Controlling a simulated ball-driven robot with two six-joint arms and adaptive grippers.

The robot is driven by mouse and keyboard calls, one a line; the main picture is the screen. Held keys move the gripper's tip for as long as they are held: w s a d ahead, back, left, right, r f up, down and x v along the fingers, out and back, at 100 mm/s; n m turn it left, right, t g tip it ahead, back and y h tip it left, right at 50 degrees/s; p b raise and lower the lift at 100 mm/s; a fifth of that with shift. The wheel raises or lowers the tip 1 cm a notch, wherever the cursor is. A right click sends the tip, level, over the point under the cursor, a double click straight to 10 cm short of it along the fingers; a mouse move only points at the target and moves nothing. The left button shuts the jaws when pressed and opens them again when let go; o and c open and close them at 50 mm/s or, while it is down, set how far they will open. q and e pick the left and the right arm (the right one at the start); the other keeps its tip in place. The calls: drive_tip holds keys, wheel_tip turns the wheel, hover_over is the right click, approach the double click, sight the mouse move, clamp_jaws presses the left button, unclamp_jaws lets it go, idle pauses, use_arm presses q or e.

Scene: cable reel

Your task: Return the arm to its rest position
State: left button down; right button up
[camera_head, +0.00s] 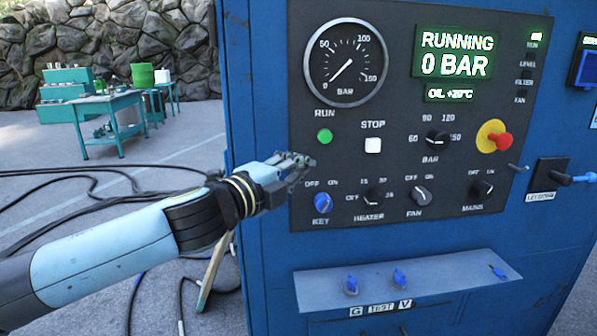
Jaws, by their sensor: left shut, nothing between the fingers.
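My left arm comes in from the left, and my left gripper (303,163) is shut and empty. It is in front of the dark control panel (395,180) of a blue cabinet, below the green RUN button (324,136) and above the blue key switch (322,203). I cannot tell whether the fingertips touch the panel. The display (453,53) is lit and reads RUNNING, 0 BAR, OIL +20°C or similar. My right gripper is not in view.
The panel also bears a gauge (345,63), a white STOP button (373,145), a red emergency knob (503,141) and several rotary switches. A ledge (325,290) with blue valves juts out below. Black cables (75,178) lie on the floor at left; a green bench (105,105) stands behind.

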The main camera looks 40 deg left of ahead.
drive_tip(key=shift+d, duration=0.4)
